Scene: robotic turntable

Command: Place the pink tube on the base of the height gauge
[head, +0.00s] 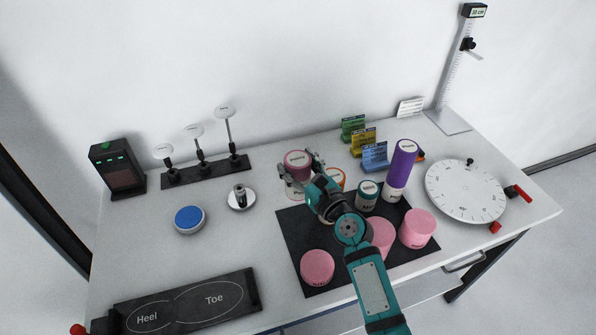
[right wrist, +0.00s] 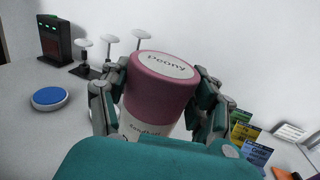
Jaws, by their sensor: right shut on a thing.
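A pink tube (head: 298,160) with a white lower part is between the fingers of my right gripper (head: 305,166), which is shut on it. In the right wrist view the tube (right wrist: 160,80) is upright and its cap reads "Peony". I cannot tell if its bottom touches the table. The height gauge (head: 453,70) stands at the back right, with a tall upright scale and a display on top. Its flat grey base (head: 449,121) is bare and lies well to the right of my right gripper. My left gripper is not in view.
A purple tube (head: 403,157), a dark green-capped tube (head: 367,194) and pink pieces (head: 418,228) stand on the black mat (head: 290,225). Blue, yellow and green card holders (head: 375,158) stand between my gripper and the gauge. A white dial (head: 465,190) sits in front of the gauge.

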